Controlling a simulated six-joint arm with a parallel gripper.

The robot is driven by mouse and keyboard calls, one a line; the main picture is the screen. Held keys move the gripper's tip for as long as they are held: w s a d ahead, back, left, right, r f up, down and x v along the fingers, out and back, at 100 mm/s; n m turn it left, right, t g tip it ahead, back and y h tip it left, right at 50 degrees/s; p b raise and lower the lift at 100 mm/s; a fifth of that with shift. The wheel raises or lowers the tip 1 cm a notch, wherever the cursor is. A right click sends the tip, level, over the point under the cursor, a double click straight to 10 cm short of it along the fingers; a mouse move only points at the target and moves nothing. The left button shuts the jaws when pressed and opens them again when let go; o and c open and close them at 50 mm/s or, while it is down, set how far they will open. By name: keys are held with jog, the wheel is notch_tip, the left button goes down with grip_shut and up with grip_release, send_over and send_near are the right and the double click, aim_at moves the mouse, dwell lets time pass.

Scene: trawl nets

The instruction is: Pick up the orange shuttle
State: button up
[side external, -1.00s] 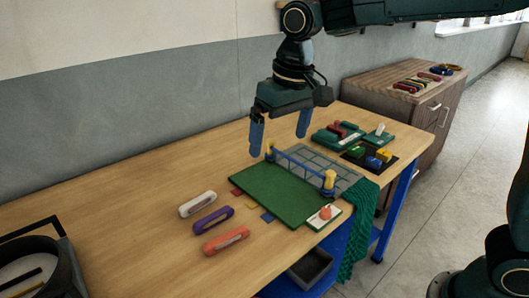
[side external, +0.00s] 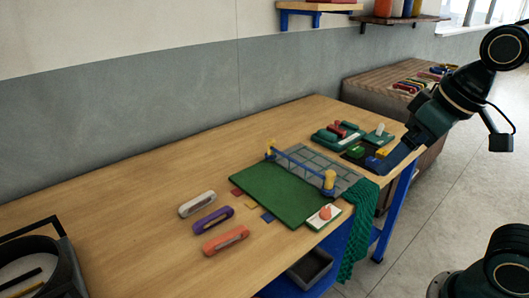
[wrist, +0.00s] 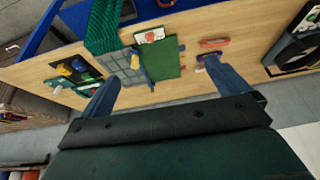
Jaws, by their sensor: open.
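The orange shuttle (side external: 226,240) lies flat on the wooden table, nearest the front edge in a group with a purple shuttle (side external: 213,221) and a white shuttle (side external: 197,204). In the wrist view the orange shuttle (wrist: 215,43) shows just beyond the right fingertip, and the purple one is partly hidden by that finger. My gripper (side external: 388,165) is at the table's right end in the side view, far from the orange shuttle. Its blue fingers (wrist: 160,74) are spread apart and empty in the wrist view.
A green board (side external: 275,194) with a net frame on yellow posts stands right of the shuttles. A green net (side external: 358,225) hangs over the front edge. Bare table lies behind the shuttles.

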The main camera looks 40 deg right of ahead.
jog(key=shift+t, duration=0.3)
jog(key=s+f, duration=0.1)
jog(key=s+d+f, duration=0.1)
jog(key=s, duration=0.1)
jog(key=shift+s, duration=0.3)
jog(key=c, duration=1.2)
jog(key=shift+c, duration=0.2)
jog(key=w+a+n+g+y, duration=0.1)
jog(key=w+a+n, duration=0.3)
jog(key=w, duration=0.5)
jog(key=w+a+n+g+y, duration=0.1)
jog(key=w+a+n, duration=0.4)
jog(key=w, duration=0.3)
jog(key=w+a+f+n+g+y, duration=0.2)
jog(key=w+a+f+n+g, duration=0.1)
jog(key=w+a+f+n, duration=0.5)
jog(key=w+a+f, duration=0.3)
jog(key=w+f, duration=0.1)
jog(key=shift+w, duration=0.4)
